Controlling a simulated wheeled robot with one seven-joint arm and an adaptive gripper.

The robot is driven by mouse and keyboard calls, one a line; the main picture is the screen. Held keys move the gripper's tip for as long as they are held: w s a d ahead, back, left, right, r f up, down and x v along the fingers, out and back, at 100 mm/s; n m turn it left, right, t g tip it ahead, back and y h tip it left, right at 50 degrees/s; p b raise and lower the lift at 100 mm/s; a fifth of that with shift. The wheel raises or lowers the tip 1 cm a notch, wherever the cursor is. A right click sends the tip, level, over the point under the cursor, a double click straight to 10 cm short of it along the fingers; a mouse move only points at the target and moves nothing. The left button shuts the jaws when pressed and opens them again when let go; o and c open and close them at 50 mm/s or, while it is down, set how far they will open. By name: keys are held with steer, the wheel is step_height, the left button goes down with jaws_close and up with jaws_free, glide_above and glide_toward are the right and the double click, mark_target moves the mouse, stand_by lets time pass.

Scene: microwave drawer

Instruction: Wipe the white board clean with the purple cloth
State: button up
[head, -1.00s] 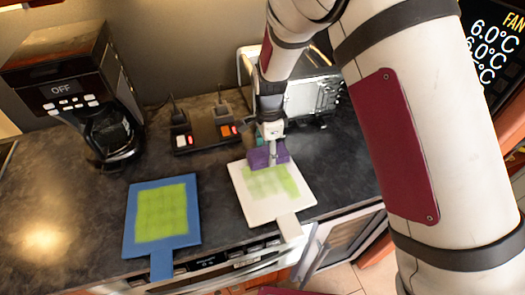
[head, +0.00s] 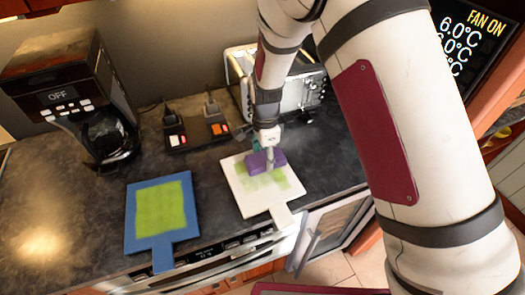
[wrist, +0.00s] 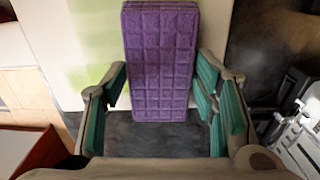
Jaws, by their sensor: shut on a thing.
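The white board (head: 250,206) lies on the dark counter with its handle toward the front edge. A green smear (head: 264,181) covers part of its middle, patchy and faded, with white showing around it. The purple cloth (head: 264,161), a thick block, rests on the back part of the board and overlaps the smear. My gripper (head: 269,155) is above the cloth and shut on it. In the wrist view the cloth (wrist: 160,60) sits between the teal finger pads of my gripper (wrist: 162,92), with the board's pale, green-streaked surface (wrist: 90,55) beside it.
A blue board (head: 130,222) with a green patch lies to the left, clear of the white one. A coffee maker (head: 70,85) stands at the back left. A device with lit switches (head: 196,134) and a toaster (head: 305,95) stand behind the white board.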

mark_target(253, 157)
steer(key=shift+s+d+p, duration=0.55)
steer(key=shift+s+p, duration=0.1)
steer(key=shift+s, duration=0.4)
steer(key=shift+s+d+p, duration=0.6)
steer(key=shift+s+p, duration=0.05)
steer(key=shift+s, duration=0.35)
steer(key=shift+s+d+p, duration=0.55)
steer(key=shift+s+p, duration=0.1)
steer(key=shift+s, duration=0.4)
steer(key=shift+s+d, duration=0.5)
steer(key=shift+s, duration=0.4)
steer(key=shift+s+d, duration=0.5)
steer(key=shift+s, duration=0.4)
steer(key=shift+w+a+f+b, duration=0.1)
steer(key=shift+w+a+b, duration=0.15)
steer(key=shift+w+a, duration=0.4)
steer(key=shift+w+a+b, duration=0.2)
steer(key=shift+w+b, duration=0.05)
steer(key=shift+w, duration=0.7)
steer(key=shift+w+a+b, duration=0.35)
steer(key=shift+w+a, duration=0.1)
steer(key=shift+w, duration=0.3)
steer(key=shift+w+a+b, duration=0.35)
steer(key=shift+w+a, duration=0.05)
steer(key=shift+w, duration=0.3)
